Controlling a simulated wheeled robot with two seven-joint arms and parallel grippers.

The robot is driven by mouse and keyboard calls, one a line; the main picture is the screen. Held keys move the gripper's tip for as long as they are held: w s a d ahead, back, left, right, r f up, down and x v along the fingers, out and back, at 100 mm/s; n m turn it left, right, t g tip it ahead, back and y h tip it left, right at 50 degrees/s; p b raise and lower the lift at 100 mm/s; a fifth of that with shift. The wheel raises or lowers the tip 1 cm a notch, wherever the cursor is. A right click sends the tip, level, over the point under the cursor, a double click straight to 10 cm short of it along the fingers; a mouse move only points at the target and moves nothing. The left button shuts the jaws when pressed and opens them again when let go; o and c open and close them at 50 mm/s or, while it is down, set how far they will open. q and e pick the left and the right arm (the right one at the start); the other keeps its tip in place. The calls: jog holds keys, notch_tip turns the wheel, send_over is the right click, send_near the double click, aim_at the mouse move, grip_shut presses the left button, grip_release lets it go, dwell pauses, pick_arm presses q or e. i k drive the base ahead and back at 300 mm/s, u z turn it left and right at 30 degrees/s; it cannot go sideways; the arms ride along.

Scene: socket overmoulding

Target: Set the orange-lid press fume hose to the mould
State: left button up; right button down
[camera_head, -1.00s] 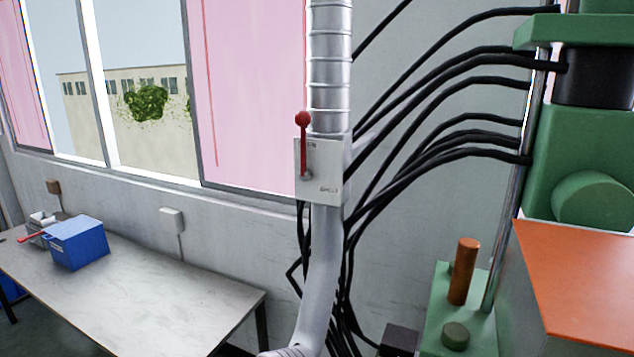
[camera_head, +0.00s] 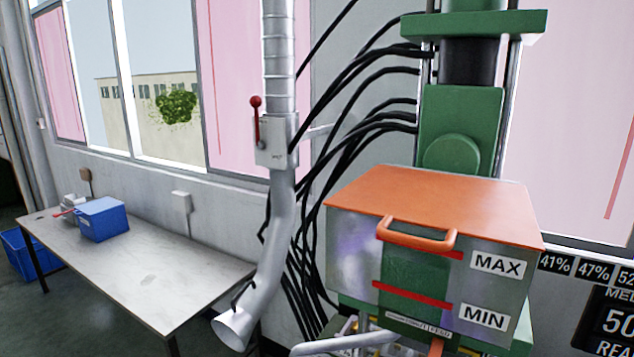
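The fume hose (camera_head: 277,230) is a silver duct that comes down in front of the window wall. Its flared open mouth (camera_head: 234,325) hangs at the bottom, tilted toward the lower left, with a small dark handle above it. A red-knobbed lever (camera_head: 256,118) stands upright on the plate of the duct. The orange-lid press (camera_head: 450,205) is to the right, with an orange lid handle, a clear-sided box marked MAX and MIN, and a green column behind. The mould is not clearly visible; the area under the box is partly cut off. Neither of my grippers is in view.
A grey table (camera_head: 130,265) on the left bears a blue box (camera_head: 101,219); a blue bin (camera_head: 24,255) is on the floor beyond. Several black cables (camera_head: 345,140) run from the press behind the hose. A dark display (camera_head: 610,325) is at lower right.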

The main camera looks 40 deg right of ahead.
aim_at(235, 327)
jog(key=k, duration=0.7)
jog(key=u, duration=0.95)
jog(key=i, duration=0.8)
jog(key=z, duration=2.35)
